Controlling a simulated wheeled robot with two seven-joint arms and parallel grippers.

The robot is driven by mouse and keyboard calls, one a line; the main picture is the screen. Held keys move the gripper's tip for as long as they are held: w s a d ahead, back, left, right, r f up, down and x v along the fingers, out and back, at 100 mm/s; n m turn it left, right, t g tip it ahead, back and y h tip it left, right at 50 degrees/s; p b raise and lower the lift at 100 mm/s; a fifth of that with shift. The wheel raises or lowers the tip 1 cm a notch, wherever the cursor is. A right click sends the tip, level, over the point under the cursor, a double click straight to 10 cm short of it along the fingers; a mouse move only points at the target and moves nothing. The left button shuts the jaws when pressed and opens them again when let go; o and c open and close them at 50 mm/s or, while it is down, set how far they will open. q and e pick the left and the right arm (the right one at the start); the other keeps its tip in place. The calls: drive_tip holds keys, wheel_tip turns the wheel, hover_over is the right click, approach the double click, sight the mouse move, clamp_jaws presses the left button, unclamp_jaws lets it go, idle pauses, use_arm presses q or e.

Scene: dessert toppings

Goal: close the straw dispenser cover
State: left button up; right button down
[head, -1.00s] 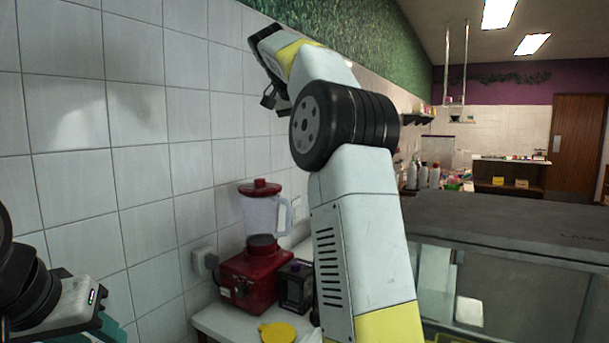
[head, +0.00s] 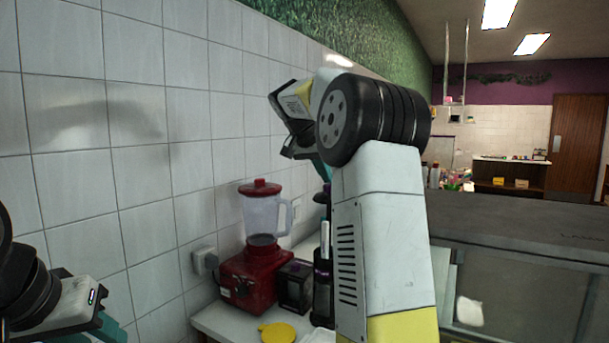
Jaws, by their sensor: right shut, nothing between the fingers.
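My right arm rises through the middle of the view. Its right gripper (head: 320,167) points down, with teal fingers shut and empty, partly hidden by my wrist. Below the fingers stands a tall dark thing with purple parts and a white upright piece (head: 324,240), partly behind my arm. A small dark box (head: 295,286) stands to its left. I cannot tell for sure which of these is the straw dispenser, nor see its cover clearly. My left gripper (head: 108,330) is at the lower left, cut by the frame edge; its finger gap does not show.
A red blender (head: 262,215) with a clear jug stands on the white counter (head: 222,322) beside the tiled wall. A yellow round piece (head: 277,332) lies in front. A grey-topped glass case (head: 520,225) fills the right side.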

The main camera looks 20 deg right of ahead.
sight(325, 231)
idle(0.3)
wheel_tip(325, 231, down, 16)
drive_tip(key=shift+s+a+f, duration=0.1)
drive_tip(key=shift+f, duration=0.35)
idle(0.4)
